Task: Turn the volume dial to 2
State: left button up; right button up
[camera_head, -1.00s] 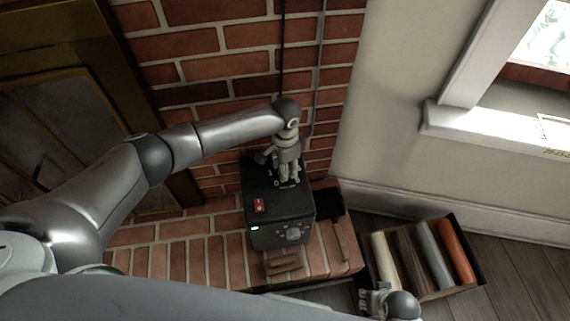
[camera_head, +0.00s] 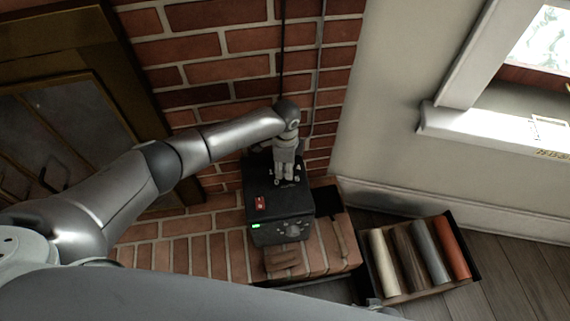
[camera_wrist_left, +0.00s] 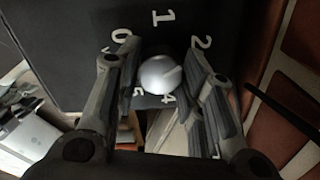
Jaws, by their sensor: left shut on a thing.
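The volume dial (camera_wrist_left: 160,75) is a pale round knob with a notch on its right side in the left wrist view. Around it on the black top are white numerals 0, 1, 2, 4 and 5; a 3 is not visible. The numeral 2 (camera_wrist_left: 201,42) is at the upper right. My left gripper (camera_head: 284,178) points down onto the top of the black box (camera_head: 262,234). Its fingers (camera_wrist_left: 163,88) are shut on the dial, one on each side. Only a sliver of what seems my right gripper (camera_head: 375,304) shows at the bottom edge.
The box has a red switch (camera_head: 261,203) and a green light (camera_head: 256,226). It stands on a brick hearth (camera_head: 190,250) against a brick wall (camera_head: 240,70). A crate (camera_head: 478,268) of several coloured rolls is at the lower right, below the window.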

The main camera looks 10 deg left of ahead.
pick_arm(q)
jog(key=shift+d, duration=0.1)
dwell(0.4)
jog(key=o, duration=1)
jog(key=shift+o, duration=0.2)
notch_tip(320, 180, up, 12)
